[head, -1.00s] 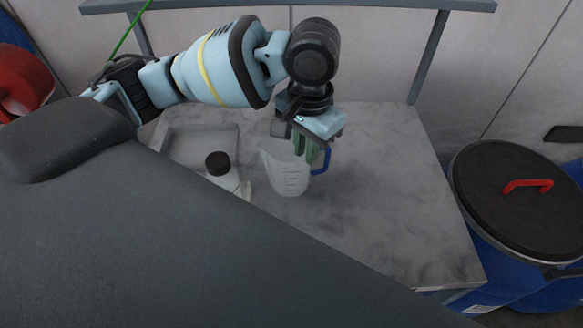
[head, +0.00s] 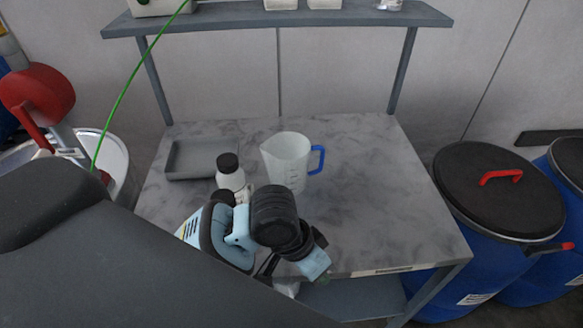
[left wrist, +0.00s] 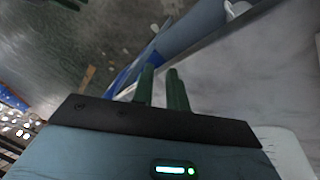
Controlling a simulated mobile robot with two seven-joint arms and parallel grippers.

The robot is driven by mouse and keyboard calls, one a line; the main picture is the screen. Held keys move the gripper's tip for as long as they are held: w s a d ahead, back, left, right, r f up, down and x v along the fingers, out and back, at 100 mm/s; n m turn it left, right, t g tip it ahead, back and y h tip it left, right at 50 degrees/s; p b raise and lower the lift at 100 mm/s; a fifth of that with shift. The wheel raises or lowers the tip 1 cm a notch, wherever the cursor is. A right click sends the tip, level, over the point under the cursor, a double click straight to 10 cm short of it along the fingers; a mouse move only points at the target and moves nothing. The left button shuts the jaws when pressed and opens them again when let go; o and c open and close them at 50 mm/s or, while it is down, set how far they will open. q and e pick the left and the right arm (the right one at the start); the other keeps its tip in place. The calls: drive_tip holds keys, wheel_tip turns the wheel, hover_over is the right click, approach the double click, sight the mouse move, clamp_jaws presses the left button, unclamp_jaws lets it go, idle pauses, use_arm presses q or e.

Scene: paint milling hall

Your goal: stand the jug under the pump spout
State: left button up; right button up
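The jug (head: 285,163) is a translucent whitish measuring jug with a blue handle on its right side. It stands upright on the grey marbled bench top. My left gripper (head: 322,277) is near the bench's front edge, below the jug in the head view and apart from it. In the left wrist view its two green fingers (left wrist: 162,80) show a narrow gap with nothing held between them. A red rounded head with a red lever (head: 38,92) stands at the far left; whether it is the pump is unclear, and no spout can be made out. My right gripper is not in view.
A white bottle with a black cap (head: 231,178) stands left of the jug. A shallow grey tray (head: 172,176) lies behind it. A shelf (head: 270,20) spans the back. Blue drums with a black lid (head: 470,205) stand at right. The bench's right part is clear.

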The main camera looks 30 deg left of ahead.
use_arm(q)
drive_tip(key=s+a+f+n+t+y, duration=0.2)
drive_tip(key=s+a+f+n+y, duration=0.1)
drive_tip(key=s+a+f, duration=0.8)
wheel_tip(320, 180, down, 9)
drive_tip(key=t, duration=0.5)
drive_tip(key=shift+w+f+t+h, duration=0.15)
drive_tip(key=shift+w+t+h, duration=0.05)
drive_tip(key=shift+t+h, duration=0.1)
drive_tip(key=shift+a, duration=0.1)
